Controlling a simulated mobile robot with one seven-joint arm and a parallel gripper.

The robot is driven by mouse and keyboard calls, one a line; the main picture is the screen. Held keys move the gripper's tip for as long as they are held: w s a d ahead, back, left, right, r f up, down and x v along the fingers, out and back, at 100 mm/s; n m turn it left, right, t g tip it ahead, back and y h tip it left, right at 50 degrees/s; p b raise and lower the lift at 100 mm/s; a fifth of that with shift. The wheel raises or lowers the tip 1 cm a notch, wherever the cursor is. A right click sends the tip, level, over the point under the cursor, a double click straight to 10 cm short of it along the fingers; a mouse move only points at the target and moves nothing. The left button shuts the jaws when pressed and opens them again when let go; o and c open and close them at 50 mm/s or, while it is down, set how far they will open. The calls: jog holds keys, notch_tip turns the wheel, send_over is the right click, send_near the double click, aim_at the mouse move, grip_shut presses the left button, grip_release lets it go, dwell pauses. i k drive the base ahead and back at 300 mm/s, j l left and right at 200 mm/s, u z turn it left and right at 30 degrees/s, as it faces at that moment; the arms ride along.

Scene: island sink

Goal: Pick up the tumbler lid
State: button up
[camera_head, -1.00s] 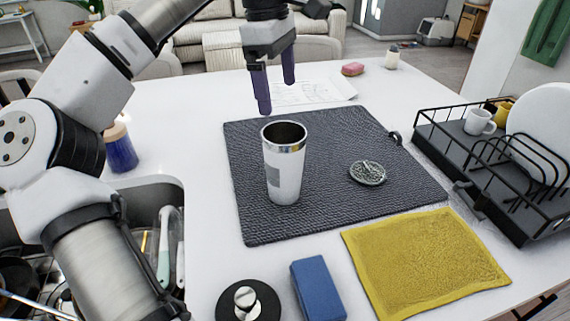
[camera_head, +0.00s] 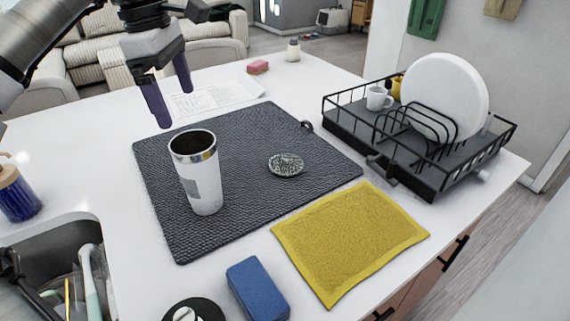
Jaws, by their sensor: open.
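The white tumbler (camera_head: 202,185) stands upright and uncovered on the dark mat (camera_head: 240,205), its steel rim and dark inside showing. A small round disc (camera_head: 286,165) with a grey speckled top lies flat on the mat to the right of the tumbler; it may be the tumbler lid, but its detail is too small to tell. My gripper (camera_head: 175,105) points down with its two purple fingers apart and empty. In the picture it is above and left of the tumbler, near the mat's back edge, touching nothing I can see.
A black dish rack (camera_head: 440,175) with a plate and mugs stands at right. A yellow cloth (camera_head: 350,240), a blue sponge (camera_head: 257,290) and a black round piece with a silver knob (camera_head: 192,311) lie in front. The sink (camera_head: 40,240) is at lower left.

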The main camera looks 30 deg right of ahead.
aim_at(285, 165)
jog(key=l+z, duration=0.1)
jog(key=z, duration=0.3)
jog(key=l+z, duration=0.15)
jog(key=z, duration=0.2)
jog(key=k+l, duration=0.05)
